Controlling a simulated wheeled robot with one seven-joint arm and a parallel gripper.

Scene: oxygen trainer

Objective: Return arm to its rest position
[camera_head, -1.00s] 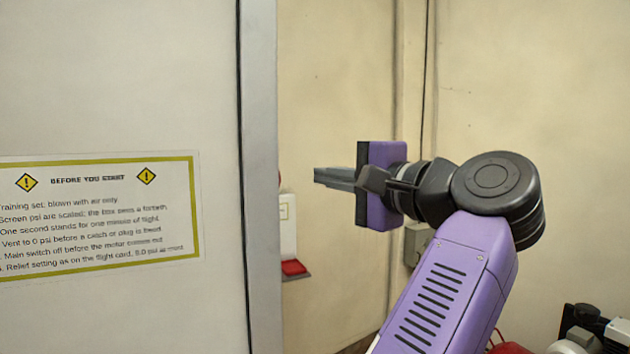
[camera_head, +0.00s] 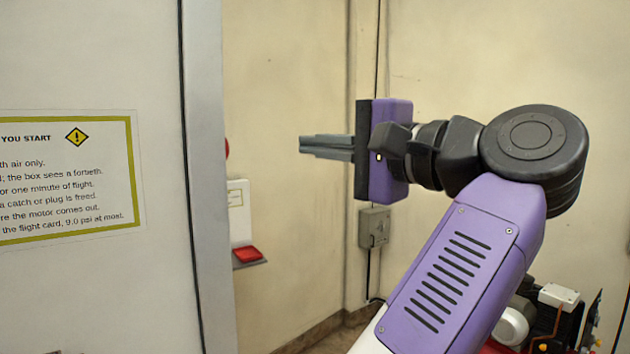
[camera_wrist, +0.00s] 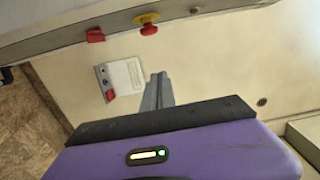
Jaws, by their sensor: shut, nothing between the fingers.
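My gripper (camera_head: 302,147) is in the air in the head view, pointing left, with its grey fingers shut together and nothing between them. My purple arm is bent at a dark wrist joint and reaches up from the bottom right. In the wrist view my gripper (camera_wrist: 160,76) points at a pale wall, its fingers again together. The fingers look clear of the wall and the panel. The arm's base is out of view.
A pale panel with a metal edge (camera_head: 205,180) and a warning notice (camera_head: 70,180) stands at the left. A grey wall box (camera_head: 374,228) is behind my gripper. Equipment (camera_head: 560,315) sits low at the right. The wrist view shows a red emergency button (camera_wrist: 148,28).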

